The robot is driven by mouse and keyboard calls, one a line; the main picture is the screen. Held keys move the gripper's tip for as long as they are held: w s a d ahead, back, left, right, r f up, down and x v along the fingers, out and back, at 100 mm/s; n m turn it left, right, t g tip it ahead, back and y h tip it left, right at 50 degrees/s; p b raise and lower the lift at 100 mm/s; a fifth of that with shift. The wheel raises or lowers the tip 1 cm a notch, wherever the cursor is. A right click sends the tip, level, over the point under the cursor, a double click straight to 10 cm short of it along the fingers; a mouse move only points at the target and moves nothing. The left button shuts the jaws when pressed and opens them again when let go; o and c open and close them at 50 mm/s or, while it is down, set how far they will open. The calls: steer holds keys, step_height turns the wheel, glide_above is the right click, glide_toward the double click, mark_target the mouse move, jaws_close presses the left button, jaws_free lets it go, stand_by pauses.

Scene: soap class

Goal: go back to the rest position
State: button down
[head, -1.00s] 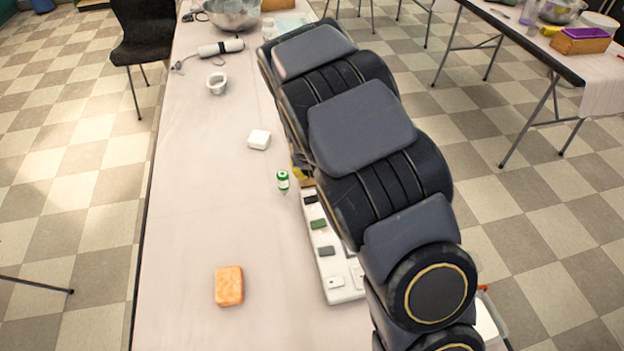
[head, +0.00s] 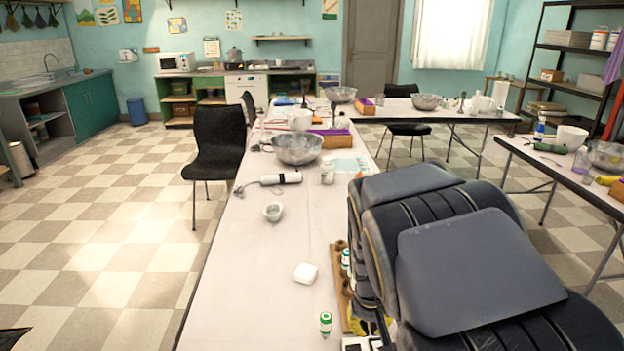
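My arm fills the lower right of the head view and covers part of the table (head: 255,290). My gripper cannot be made out; it is out of view or hidden behind the arm links. Whether it holds anything does not show.
On the table are a white block (head: 305,273), a small green-and-white bottle (head: 325,323), a white mortar (head: 273,211), a hand blender (head: 281,178) and a metal bowl (head: 297,149). A wooden rack (head: 340,290) stands beside my arm. Open floor lies left, with a black chair (head: 217,140).

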steer(key=s+r+g, duration=0.2)
steer(key=s+r, duration=0.2)
steer(key=s, duration=0.9)
steer(key=s+a+r+g+y, duration=0.1)
steer(key=s+r, duration=0.2)
steer(key=s, duration=1)
steer(key=shift+s+a+r+g, duration=0.15)
steer(key=shift+a+r+g, duration=0.1)
steer(key=shift+r+g, duration=0.15)
steer(key=shift+f, duration=0.1)
